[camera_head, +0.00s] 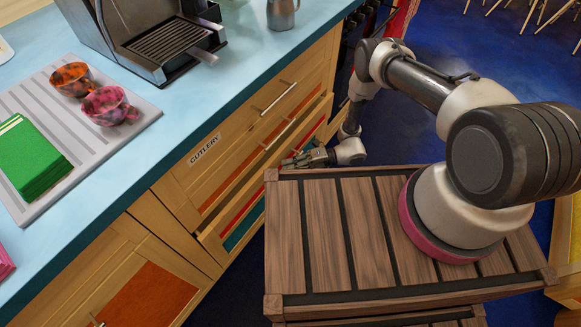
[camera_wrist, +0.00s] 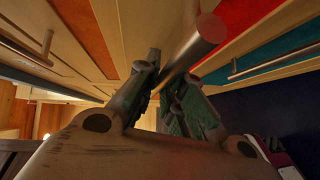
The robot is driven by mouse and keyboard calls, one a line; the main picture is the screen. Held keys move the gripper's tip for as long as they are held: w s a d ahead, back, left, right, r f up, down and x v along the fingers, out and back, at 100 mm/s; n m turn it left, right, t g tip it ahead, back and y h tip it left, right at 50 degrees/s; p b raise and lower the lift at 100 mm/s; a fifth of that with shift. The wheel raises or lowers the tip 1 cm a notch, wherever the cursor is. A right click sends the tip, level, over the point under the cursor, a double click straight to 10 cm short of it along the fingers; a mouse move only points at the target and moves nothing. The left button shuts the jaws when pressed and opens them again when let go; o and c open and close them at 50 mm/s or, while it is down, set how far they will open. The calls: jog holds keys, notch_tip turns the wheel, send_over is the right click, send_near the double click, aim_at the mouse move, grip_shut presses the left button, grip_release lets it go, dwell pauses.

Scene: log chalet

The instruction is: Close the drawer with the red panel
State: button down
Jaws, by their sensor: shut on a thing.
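The drawer with the red panel (camera_head: 238,212) is in the wooden cabinet front under the counter, at the middle of the head view. Its pale top edge stands out a little from the drawer above, so it looks partly open. The red panel (camera_wrist: 243,38) also shows at the upper right of the wrist view. My gripper (camera_head: 300,161) is low beside the drawer front, by the corner of a slatted wooden top. In the wrist view its fingers (camera_wrist: 168,92) are shut around a metal bar handle (camera_wrist: 195,42), which lies next to the red panel. The handle's far end is hidden.
An orange-panelled drawer (camera_wrist: 85,38) is on one side and a teal-panelled drawer (camera_wrist: 275,50) on the other. The blue counter (camera_head: 170,120) above carries a coffee machine (camera_head: 150,35) and cups. Blue floor (camera_head: 440,45) is free behind my arm.

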aim_at(279, 161)
jog(key=w+a, duration=0.2)
jog(key=a, duration=0.1)
jog(key=shift+w+a, duration=0.1)
jog(key=shift+w, duration=0.25)
jog(key=c, duration=1.5)
grip_release()
jog(key=shift+a, duration=0.1)
jog(key=d, duration=0.4)
jog(key=w+d+r, duration=0.1)
jog(key=d, duration=0.6)
jog(key=shift+w+d+r, duration=0.25)
jog(key=shift+d+r, duration=0.05)
jog(key=shift+d, duration=0.1)
